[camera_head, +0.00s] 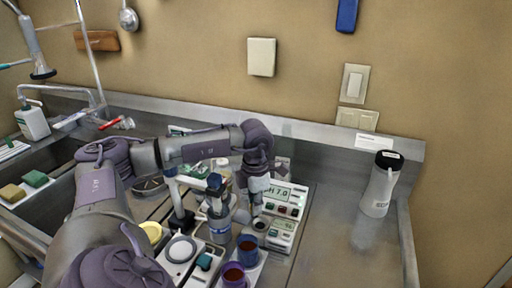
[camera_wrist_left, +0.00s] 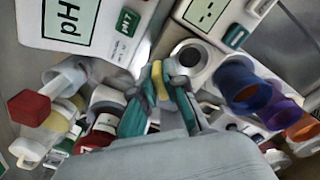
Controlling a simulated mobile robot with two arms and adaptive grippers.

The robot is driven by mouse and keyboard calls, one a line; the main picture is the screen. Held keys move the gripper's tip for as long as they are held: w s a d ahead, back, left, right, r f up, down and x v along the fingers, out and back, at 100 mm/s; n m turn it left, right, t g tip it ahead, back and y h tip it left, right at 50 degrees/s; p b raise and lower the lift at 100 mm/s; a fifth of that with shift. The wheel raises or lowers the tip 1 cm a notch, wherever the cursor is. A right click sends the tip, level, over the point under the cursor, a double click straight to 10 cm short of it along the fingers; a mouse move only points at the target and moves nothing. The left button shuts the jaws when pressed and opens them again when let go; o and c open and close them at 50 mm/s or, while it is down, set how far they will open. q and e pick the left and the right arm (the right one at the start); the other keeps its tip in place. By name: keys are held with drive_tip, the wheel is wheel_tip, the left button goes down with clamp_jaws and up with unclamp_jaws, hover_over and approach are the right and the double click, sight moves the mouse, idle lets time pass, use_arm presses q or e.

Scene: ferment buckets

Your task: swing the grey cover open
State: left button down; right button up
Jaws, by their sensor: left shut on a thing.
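My left gripper (camera_head: 257,206) reaches down beside the pH meter (camera_head: 285,196), over the small bench instruments. In the left wrist view its fingers (camera_wrist_left: 158,86) are closed together on a narrow yellow piece, which looks to be a tab of the grey cover. The fingers hide most of what they hold, so I cannot make out the cover's shape or how far it stands open. A round grey-rimmed well (camera_wrist_left: 192,59) with a dark centre lies right beside the fingertips, on the instrument with the small green display (camera_wrist_left: 207,12). My right gripper is not in view.
A blue cup (camera_head: 247,248) and a purple cup (camera_head: 234,276) stand close in front of the gripper. A red-capped bottle (camera_wrist_left: 36,106) lies left in the wrist view. A white flask with a black cap (camera_head: 381,184) stands right; the counter around it is mostly clear.

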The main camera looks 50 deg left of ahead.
use_arm(q)
drive_tip(key=shift+w+r, duration=0.1)
drive_tip(key=c, duration=1.2)
unclamp_jaws()
wheel_tip(320, 180, up, 12)
drive_tip(key=shift+f, duration=0.1)
